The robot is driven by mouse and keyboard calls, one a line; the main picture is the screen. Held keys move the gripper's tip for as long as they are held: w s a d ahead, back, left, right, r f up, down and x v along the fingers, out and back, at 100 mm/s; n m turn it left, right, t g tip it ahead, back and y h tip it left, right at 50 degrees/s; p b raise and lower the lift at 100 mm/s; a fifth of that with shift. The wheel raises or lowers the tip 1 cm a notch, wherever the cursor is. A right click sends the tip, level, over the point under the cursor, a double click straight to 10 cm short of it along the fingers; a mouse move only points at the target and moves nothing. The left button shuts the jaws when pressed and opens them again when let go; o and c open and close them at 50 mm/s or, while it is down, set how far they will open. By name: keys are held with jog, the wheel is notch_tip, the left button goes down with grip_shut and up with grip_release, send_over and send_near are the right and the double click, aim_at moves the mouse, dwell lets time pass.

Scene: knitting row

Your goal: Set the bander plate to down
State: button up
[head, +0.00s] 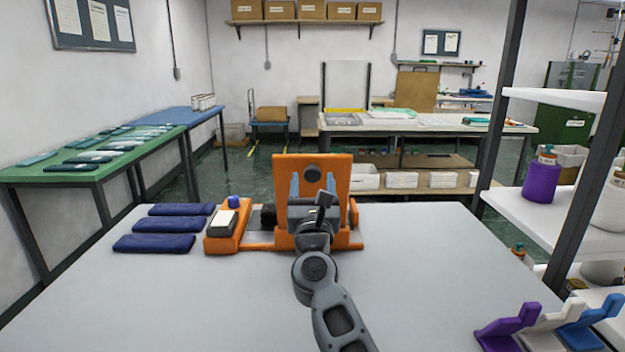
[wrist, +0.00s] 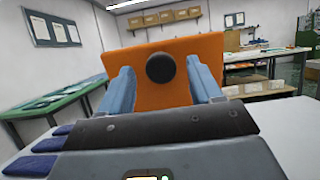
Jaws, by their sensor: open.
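The bander is an orange machine on the grey table. Its orange plate (head: 340,166) stands upright, with a round black knob (head: 312,173) high on its face. In the wrist view the plate (wrist: 130,65) fills the middle, and the knob (wrist: 160,68) shows between my two blue-grey fingers. My gripper (head: 313,186) is open in front of the plate, with one finger to each side of the knob. The gripper (wrist: 163,85) holds nothing. I cannot tell whether the fingertips touch the plate. My arm hides the lower middle of the bander.
Purple, white and blue stands (head: 507,328) are at the front right, near a shelf rack (head: 530,210). The table's right middle is clear.

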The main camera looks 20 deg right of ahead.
jog(key=shift+w+d+r, duration=0.2)
jog(key=shift+w+r, duration=0.05)
jog(key=shift+w, duration=0.35)
grip_shut()
dwell(0.3)
